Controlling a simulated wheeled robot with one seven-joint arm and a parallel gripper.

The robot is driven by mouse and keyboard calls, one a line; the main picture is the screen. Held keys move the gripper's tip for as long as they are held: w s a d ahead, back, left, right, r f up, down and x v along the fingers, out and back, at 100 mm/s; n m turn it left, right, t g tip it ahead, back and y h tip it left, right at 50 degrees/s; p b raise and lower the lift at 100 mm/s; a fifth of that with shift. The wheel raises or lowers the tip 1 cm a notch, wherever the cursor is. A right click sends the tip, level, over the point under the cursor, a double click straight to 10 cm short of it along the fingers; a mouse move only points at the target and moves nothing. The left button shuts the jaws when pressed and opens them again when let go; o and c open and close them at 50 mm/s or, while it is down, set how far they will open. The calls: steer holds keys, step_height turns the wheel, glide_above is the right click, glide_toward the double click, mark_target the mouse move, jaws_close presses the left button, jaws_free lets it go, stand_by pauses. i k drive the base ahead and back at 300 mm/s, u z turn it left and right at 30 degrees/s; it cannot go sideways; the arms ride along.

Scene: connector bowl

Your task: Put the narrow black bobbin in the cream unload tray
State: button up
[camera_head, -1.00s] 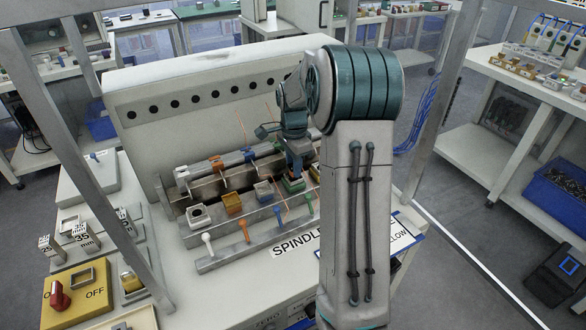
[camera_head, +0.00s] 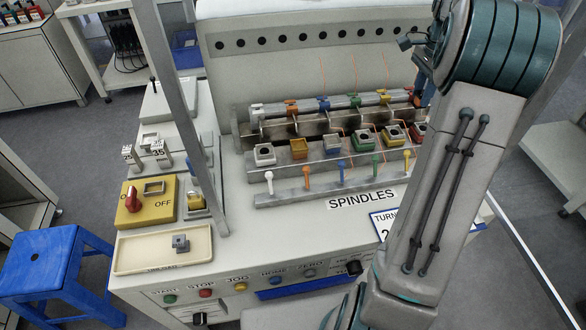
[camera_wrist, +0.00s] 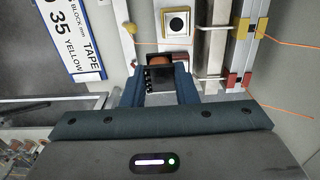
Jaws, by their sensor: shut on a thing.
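In the wrist view my gripper (camera_wrist: 157,92) is shut on a small black bobbin (camera_wrist: 160,80), held between its two blue fingers. A dark-edged reddish-brown piece (camera_wrist: 160,58) shows just beyond the bobbin; I cannot tell whether they touch. In the head view my arm covers the right end of the spindle row, and the black bobbin cannot be made out. The cream unload tray (camera_head: 135,262) lies at the front left of the machine top. A small grey square piece (camera_head: 180,243) is in its right part.
Several square blocks in different colours, including a green one (camera_head: 364,138), stand in a row on the spindle bed, with coloured levers (camera_head: 340,170) in front. A yellow ON/OFF box (camera_head: 147,203) and a frame post (camera_head: 190,120) stand near the tray. A blue stool (camera_head: 45,270) is at the left.

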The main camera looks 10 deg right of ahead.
mark_target(165, 250)
steer(key=k, duration=1.65)
steer(key=u, duration=2.15)
steer(key=i, duration=2.75)
steer(key=z, duration=2.25)
